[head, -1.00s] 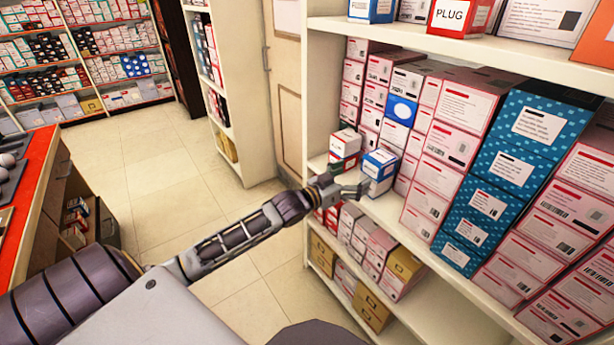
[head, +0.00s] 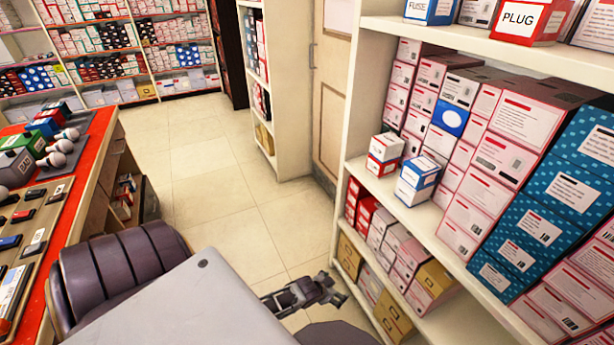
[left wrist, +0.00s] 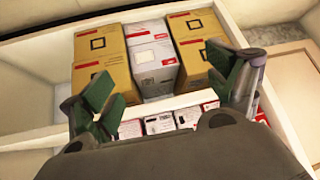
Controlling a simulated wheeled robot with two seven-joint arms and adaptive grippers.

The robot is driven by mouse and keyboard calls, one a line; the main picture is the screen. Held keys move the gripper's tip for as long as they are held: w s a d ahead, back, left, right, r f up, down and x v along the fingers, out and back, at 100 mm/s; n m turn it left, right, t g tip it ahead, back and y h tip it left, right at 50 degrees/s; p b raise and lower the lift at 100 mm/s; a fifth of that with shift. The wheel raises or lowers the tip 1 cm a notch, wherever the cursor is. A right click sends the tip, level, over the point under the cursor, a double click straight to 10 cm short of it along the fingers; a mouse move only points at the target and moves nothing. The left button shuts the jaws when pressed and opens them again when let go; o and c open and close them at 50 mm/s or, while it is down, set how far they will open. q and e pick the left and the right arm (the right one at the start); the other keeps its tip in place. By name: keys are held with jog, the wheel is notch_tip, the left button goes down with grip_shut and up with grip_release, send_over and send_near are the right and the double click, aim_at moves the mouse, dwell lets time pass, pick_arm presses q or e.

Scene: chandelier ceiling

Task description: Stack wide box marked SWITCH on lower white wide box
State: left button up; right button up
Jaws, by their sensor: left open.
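No mark that reads SWITCH is legible in either view, so I cannot tell which box it is. A red-and-white box (head: 385,148) and a blue-and-white box (head: 418,178) stand at the left front of the middle shelf; each may be a stack of two. My left gripper (head: 333,292) is low, in front of the bottom shelf, below both. In the left wrist view its fingers (left wrist: 165,88) are spread with nothing between them. They face brown boxes (left wrist: 102,55) and white wide boxes (left wrist: 152,58) on a shelf. My right gripper is not in view.
Rows of pink-white and blue boxes (head: 560,175) fill the right of the middle shelf. Boxes marked FUSE (head: 430,10) and PLUG (head: 519,20) stand above. A red-edged counter (head: 105,135) is at left. The tiled floor (head: 215,165) between is clear.

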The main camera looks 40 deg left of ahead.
pick_arm(q)
jog(key=s+d+f+g, duration=0.2)
jog(key=s+f, duration=0.5)
jog(key=s, duration=0.3)
jog(key=s+d+f+g, duration=0.3)
jog(key=s+f, duration=0.5)
jog(key=s, duration=0.2)
jog(key=shift+d+m, duration=0.3)
jog(key=shift+d, duration=0.05)
jog(key=shift+s, duration=0.1)
